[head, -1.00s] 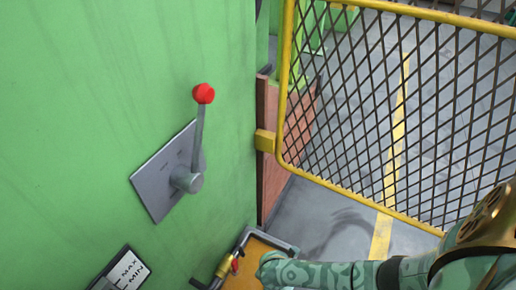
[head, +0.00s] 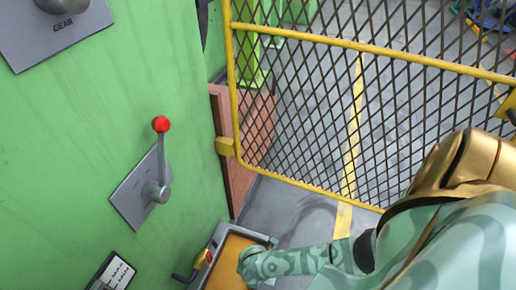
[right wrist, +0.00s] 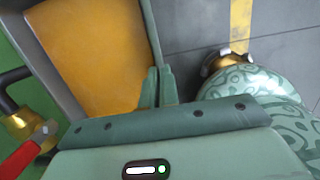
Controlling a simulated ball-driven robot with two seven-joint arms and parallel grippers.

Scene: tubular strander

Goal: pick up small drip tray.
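The small drip tray (head: 238,240) is grey-rimmed with an orange-yellow inside, low beside the green machine at the bottom of the head view. It fills the upper left of the right wrist view (right wrist: 95,50). My right gripper (head: 246,266) is at the tray's right side. In the right wrist view its two fingers (right wrist: 159,86) are close together, with the tray's wall running in between them, and look shut on it. The tray's underside is hidden. My left gripper is not in view.
A valve (head: 203,259) with a red handle (right wrist: 22,158) is close by the tray's left side. The green machine wall (head: 80,140) has a red-knobbed lever (head: 161,140). A yellow mesh gate (head: 340,110) stands behind. Grey floor (head: 280,207) is clear beyond the tray.

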